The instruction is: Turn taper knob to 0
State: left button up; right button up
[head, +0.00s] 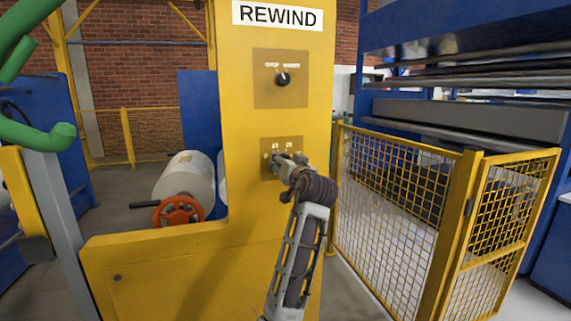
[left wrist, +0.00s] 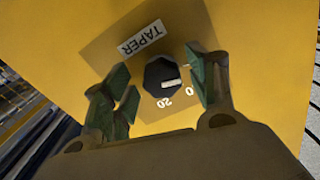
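The taper knob (left wrist: 162,76) is dark and many-sided, on a tan plate with an upside-down TAPER label (left wrist: 141,37) in the left wrist view. A white mark shows on the knob's lower right part. The numerals 0 and 20 show beside and below it; the exact setting is hard to tell. My left gripper (left wrist: 166,84) is open, its green-padded fingers on either side of the knob, with small gaps seeming to show. In the head view my left gripper (head: 284,163) covers most of the lower plate (head: 267,144), hiding the knob. My right gripper is out of view.
The yellow REWIND machine (head: 240,200) has another black knob (head: 283,79) on a higher plate. A white roll (head: 185,177) with an orange handwheel (head: 178,212) is at left. A yellow mesh fence (head: 395,205) stands close to the right of my arm.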

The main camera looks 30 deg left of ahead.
pick_arm(q)
jog(key=shift+s+d, duration=0.1)
jog(key=v, duration=1.1)
jog(key=shift+s+d, duration=0.2)
jog(key=shift+d, duration=0.1)
dwell(0.5)
